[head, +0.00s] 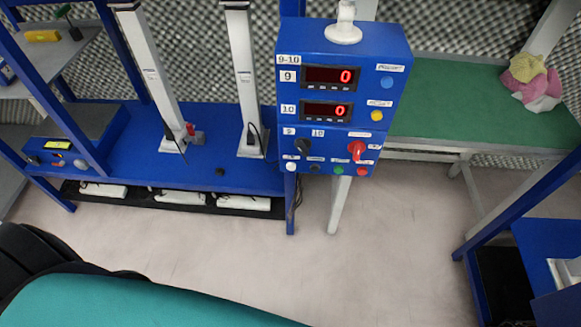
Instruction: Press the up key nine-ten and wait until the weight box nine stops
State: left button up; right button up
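The blue control box (342,62) stands at the middle of the head view. It has red displays marked 9 (329,76) and 10 (325,110), both reading 0. Below are a black knob (303,146), a red knob (357,150) and a row with a white button (291,166), a black button (315,168), a green button (339,169) and a red button (362,171). The small labels are unreadable, so I cannot tell which is the up key. I cannot identify weight box nine. Neither gripper is in view.
A blue bench (232,178) with two light upright columns (150,70) stands left of the control box. A green-topped table (440,100) is at the right, with a pink and yellow cloth (530,82) on it. A blue frame (475,290) stands lower right. The floor (390,260) in front is clear.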

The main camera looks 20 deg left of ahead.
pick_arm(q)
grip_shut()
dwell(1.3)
